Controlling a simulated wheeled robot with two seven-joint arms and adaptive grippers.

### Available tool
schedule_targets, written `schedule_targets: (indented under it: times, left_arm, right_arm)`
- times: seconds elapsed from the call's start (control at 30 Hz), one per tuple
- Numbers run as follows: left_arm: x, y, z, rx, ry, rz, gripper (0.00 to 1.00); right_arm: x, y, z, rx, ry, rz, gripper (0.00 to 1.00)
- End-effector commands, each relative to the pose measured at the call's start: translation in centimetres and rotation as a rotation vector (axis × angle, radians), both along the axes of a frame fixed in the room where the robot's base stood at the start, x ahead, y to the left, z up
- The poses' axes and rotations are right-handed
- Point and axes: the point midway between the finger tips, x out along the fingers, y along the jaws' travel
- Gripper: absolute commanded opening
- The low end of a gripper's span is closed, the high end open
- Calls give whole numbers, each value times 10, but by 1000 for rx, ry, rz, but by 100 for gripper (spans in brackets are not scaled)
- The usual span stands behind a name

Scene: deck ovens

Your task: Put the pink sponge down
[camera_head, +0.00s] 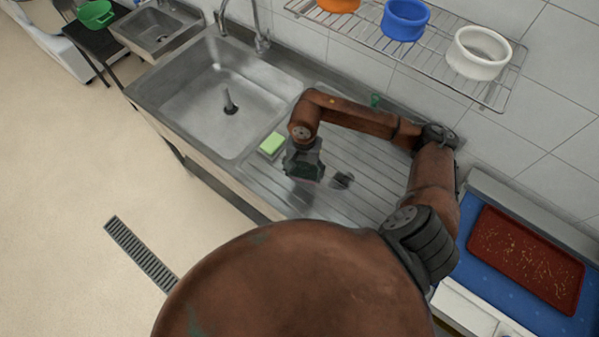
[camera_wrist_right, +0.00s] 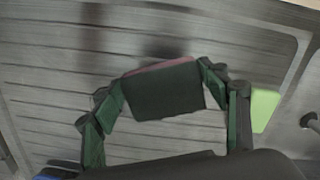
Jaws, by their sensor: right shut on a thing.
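My right gripper (camera_head: 304,165) is over the ribbed steel drainboard (camera_head: 275,197), to the right of the sink basin. In the right wrist view its two green-padded fingers are shut on the pink sponge (camera_wrist_right: 165,92), one finger at each end. The sponge shows mostly a dark face, with a thin pink edge along its top. Whether it touches the drainboard or hangs just above it I cannot tell. In the head view the sponge is hidden or too small to make out. My left gripper is not in view.
A light green sponge (camera_head: 271,144) lies close to the left of my gripper, and shows in the wrist view (camera_wrist_right: 264,109). The sink basin (camera_head: 222,95) is left. A wire rack (camera_head: 425,65) with bowls hangs above. A red tray (camera_head: 525,258) sits right. Ribbed drainboard around the gripper is mostly clear.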

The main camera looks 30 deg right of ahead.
Motion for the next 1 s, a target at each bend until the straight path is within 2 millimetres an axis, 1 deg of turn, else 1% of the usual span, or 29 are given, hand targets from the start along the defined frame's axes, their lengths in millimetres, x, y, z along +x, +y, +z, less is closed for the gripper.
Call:
schedule_targets:
  times: [0.1, 0.2, 0.37, 0.4, 0.5, 0.6, 0.7, 0.87, 1.0]
  left_arm:
    - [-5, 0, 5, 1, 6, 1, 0]
    - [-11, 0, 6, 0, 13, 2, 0]
    - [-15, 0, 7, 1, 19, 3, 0]
    - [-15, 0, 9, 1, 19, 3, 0]
    - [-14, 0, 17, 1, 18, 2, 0]
    - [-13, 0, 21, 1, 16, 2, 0]
    - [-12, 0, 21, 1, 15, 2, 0]
    - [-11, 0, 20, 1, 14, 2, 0]
    - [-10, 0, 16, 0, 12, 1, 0]
  right_arm:
    - [15, 1, -18, 3, 3, -2, 45]
    - [23, 0, -28, 2, 1, -1, 45]
    - [31, -1, -37, 2, 1, -1, 45]
    - [33, -1, -41, 2, 2, -2, 45]
    - [30, -1, -55, 3, 4, -3, 45]
    - [32, -1, -66, 2, 1, -1, 45]
    - [32, -1, -69, 1, -1, 0, 45]
    - [32, -1, -70, 0, -1, 1, 45]
    - [32, -2, -73, 0, -1, 1, 45]
